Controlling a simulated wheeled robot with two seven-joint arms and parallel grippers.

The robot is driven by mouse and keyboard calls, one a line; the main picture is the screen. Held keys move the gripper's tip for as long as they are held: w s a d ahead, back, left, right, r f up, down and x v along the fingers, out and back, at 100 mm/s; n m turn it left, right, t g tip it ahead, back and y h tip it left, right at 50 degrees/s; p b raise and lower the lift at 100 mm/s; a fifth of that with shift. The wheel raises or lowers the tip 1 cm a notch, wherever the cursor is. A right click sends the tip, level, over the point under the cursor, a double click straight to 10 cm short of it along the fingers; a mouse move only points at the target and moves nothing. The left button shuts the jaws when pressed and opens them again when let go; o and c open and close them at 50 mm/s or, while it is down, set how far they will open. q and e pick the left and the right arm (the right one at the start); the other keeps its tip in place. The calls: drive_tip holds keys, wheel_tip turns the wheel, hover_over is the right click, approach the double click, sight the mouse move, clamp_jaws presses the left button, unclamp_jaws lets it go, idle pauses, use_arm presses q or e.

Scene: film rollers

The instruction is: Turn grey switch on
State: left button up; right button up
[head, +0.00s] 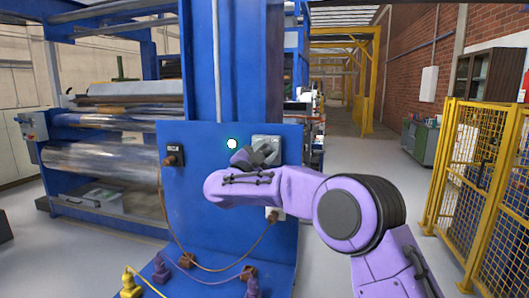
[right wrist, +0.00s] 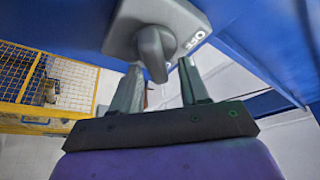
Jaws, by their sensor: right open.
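The grey switch (head: 267,141) is on the blue panel, partly hidden behind my right gripper (head: 258,157). In the right wrist view its grey plate (right wrist: 190,18) carries a grey knob (right wrist: 154,48) and the letters "OFF". The knob's lever points down towards my gripper. My right gripper (right wrist: 158,72) is open, with one finger on each side of the knob's lower end. A gap shows on both sides, and contact cannot be made out. My left gripper is not in view.
The blue panel (head: 180,205) also holds a dark socket (head: 174,155) with a brown cable plugged in. Film rollers (head: 110,160) stand at left, a yellow fence (head: 485,180) at right. A white dot (head: 232,144) shows left of the switch.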

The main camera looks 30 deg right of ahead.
drive_tip(key=b+v, duration=0.3)
drive_tip(key=v, duration=0.7)
drive_tip(key=shift+a+b, duration=0.25)
drive_tip(key=shift+b, duration=0.05)
drive_tip(key=shift+s, duration=0.1)
